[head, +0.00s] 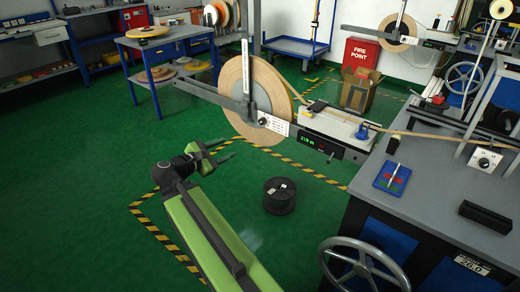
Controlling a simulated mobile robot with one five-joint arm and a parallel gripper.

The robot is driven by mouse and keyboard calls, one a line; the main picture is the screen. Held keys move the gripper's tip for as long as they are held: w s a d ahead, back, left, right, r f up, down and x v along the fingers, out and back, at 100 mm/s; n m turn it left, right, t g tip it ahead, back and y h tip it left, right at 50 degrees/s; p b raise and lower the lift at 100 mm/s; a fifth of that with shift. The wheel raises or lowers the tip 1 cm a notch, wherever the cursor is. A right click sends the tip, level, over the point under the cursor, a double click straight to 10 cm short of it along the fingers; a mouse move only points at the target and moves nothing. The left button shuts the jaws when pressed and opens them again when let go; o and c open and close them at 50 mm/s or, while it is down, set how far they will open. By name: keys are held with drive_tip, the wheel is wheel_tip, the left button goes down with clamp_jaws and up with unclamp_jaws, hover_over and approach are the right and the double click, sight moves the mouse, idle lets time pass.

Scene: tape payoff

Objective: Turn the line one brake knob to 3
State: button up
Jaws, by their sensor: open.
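A large tan tape reel (236,100) hangs upright on a grey payoff arm (215,97). I cannot tell from labels which is the line one brake knob. My gripper (229,149) is open and empty, below and left of the reel, apart from both knobs.
The workbench (405,200) with a handwheel (365,268) fills the right. A counter box (330,135) with a green display juts left from it. A black spool (279,196) stands on the green floor inside striped tape. A blue-legged table (165,40) stands behind.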

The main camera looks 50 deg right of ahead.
drive_tip(key=d+n+h+b, duration=0.2)
drive_tip(key=n, duration=0.1)
approach(260, 123)
drive_tip(key=shift+h, duration=0.3)
drive_tip(key=d, duration=0.9)
drive_tip(key=shift+w+d+f, duration=0.1)
drive_tip(key=shift+w, duration=0.2)
